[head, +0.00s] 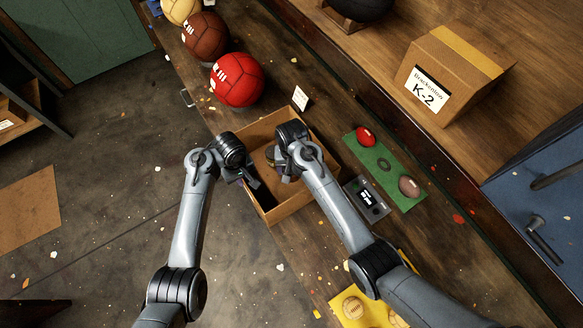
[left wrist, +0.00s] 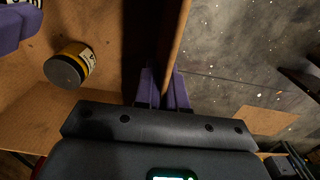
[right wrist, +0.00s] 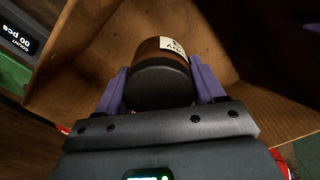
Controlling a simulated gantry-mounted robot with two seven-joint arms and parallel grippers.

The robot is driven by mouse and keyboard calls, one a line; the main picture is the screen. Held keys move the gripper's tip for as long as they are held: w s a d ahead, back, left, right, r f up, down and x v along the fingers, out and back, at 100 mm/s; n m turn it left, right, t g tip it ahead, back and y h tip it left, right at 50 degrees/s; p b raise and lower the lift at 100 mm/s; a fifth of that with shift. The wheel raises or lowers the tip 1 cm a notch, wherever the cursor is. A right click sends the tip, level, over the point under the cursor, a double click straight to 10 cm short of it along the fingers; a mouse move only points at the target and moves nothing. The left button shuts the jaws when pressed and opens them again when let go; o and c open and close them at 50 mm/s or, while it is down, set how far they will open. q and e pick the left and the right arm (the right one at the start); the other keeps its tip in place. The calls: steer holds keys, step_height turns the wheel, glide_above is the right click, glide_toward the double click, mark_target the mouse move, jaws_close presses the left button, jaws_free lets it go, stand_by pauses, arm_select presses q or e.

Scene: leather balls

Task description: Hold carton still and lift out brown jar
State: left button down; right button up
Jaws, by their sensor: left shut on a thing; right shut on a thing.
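The open cardboard carton (head: 290,203) stands on the wooden bench. My left gripper (head: 248,180) is shut on the carton's left wall, which shows edge-on between its purple fingers in the left wrist view (left wrist: 176,45). My right gripper (head: 284,170) is over the carton, shut on the brown jar (right wrist: 160,82), which has a dark lid and a white label. I cannot tell whether this jar touches the carton floor.
A red ball (head: 237,80) and a brown ball (head: 205,36) sit behind the carton. A green mat (head: 385,163) with small balls and a small display device (head: 366,198) lie to the right. A closed K-2 box (head: 450,75) stands further back.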

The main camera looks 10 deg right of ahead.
arm_select(q)
steer(key=c, duration=1.1)
jaws_free()
steer(key=shift+r, duration=0.1)
step_height(320, 180, up, 12)
steer(key=shift+f, duration=0.1)
arm_select(e)
step_height(320, 180, down, 5)
steer(key=shift+f, duration=0.2)
arm_select(q)
steer(key=shift+f, duration=6)
arm_select(e)
steer(key=shift+f, duration=1.05)
steer(key=shift+r, duration=0.15)
